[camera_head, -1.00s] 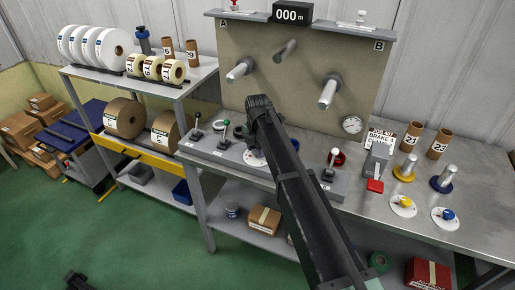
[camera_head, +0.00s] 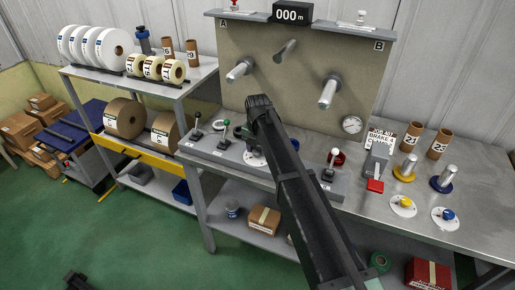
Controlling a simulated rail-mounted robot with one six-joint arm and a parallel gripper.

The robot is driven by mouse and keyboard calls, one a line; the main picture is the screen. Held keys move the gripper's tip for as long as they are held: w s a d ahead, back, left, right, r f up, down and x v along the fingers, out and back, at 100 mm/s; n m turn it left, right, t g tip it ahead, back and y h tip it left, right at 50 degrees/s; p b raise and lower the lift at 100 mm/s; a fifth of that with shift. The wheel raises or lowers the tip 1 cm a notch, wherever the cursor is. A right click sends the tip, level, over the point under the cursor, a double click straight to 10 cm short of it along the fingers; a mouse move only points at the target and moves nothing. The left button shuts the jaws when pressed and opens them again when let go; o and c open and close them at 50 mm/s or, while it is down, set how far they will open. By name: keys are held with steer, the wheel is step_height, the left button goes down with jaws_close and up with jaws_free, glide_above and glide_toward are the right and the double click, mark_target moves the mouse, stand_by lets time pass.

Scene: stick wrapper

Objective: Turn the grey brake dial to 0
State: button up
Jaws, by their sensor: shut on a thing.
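The grey brake dial sits on the grey control ledge, below my gripper. Only part of its white scale disc (camera_head: 252,159) shows in the head view. The knob and its pointer are hidden behind my arm, so I cannot read the setting. My gripper (camera_head: 258,135) points down over the dial and is shut on its knob. The fingertips are mostly covered by the dark arm.
A green-knobbed lever (camera_head: 224,136) and a dark-knobbed lever (camera_head: 196,133) stand left of the dial. A white-knobbed lever (camera_head: 330,165) stands right of my arm. A yellow dial (camera_head: 403,205) and a blue dial (camera_head: 446,217) sit farther right. Spindles (camera_head: 328,93) jut from the panel above.

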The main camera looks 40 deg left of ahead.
mark_target(258, 150)
steer(key=o, duration=0.9)
step_height(258, 150, up, 11)
steer(key=p, duration=1.1)
steer(key=shift+f, duration=0.1)
